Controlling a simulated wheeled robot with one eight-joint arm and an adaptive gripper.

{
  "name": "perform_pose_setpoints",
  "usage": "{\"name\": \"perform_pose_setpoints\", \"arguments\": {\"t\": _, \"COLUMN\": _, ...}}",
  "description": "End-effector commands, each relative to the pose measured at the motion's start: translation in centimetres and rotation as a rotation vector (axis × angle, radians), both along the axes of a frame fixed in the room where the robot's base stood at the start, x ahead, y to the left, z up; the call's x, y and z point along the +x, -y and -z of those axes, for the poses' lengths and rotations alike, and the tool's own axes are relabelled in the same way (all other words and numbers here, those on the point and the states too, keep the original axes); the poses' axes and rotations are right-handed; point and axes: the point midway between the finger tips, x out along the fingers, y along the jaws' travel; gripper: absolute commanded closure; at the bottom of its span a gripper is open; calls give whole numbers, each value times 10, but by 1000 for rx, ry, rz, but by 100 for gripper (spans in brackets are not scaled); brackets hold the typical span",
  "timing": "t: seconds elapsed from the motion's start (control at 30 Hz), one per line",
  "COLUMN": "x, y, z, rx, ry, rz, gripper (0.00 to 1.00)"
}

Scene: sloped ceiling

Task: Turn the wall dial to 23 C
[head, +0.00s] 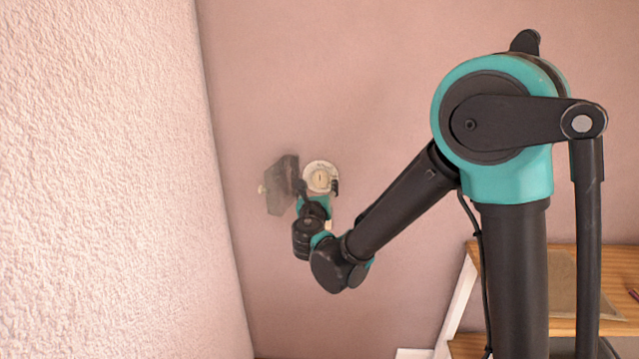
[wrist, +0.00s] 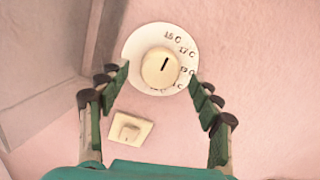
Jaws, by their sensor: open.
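The wall dial (head: 321,178) is a round white plate with a cream knob on the pink wall. In the wrist view the dial plate (wrist: 140,43) has labels 15 C, 17 C and one that looks like 19 C on its right; lower labels are partly hidden. The knob (wrist: 160,68) has a black mark, nearly upright and leaning slightly right, roughly towards 15 C. My gripper (wrist: 160,73) is open, with its fingers on both sides of the knob and apart from it. In the head view my gripper (head: 318,188) is at the dial's lower edge.
A cream switch plate (wrist: 131,130) is on the wall just below the dial. A grey box (head: 279,185) stands close to the dial's left. A textured wall (head: 100,180) rises at the left. Wooden shelves (head: 610,265) are at the lower right.

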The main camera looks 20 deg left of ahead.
Motion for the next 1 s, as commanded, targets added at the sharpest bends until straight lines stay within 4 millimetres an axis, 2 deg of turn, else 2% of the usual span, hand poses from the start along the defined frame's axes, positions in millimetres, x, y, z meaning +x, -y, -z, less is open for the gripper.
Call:
{"name": "perform_pose_setpoints", "arguments": {"t": 0.1, "x": 15, "y": -3, "z": 0, "rx": 0, "ry": -1, "rz": 2, "gripper": 35}}
{"name": "perform_pose_setpoints", "arguments": {"t": 0.2, "x": 22, "y": -5, "z": 0, "rx": 0, "ry": 0, "rz": 0, "gripper": 35}}
{"name": "perform_pose_setpoints", "arguments": {"t": 0.57, "x": 25, "y": -6, "z": 0, "rx": 0, "ry": 0, "rz": 0, "gripper": 35}}
{"name": "perform_pose_setpoints", "arguments": {"t": 0.9, "x": 25, "y": -6, "z": 0, "rx": 0, "ry": 0, "rz": 0, "gripper": 78}}
{"name": "perform_pose_setpoints", "arguments": {"t": 0.97, "x": 25, "y": -6, "z": 0, "rx": 0, "ry": 0, "rz": 0, "gripper": 85}}
{"name": "perform_pose_setpoints", "arguments": {"t": 1.0, "x": 25, "y": -6, "z": 0, "rx": 0, "ry": 0, "rz": 0, "gripper": 85}}
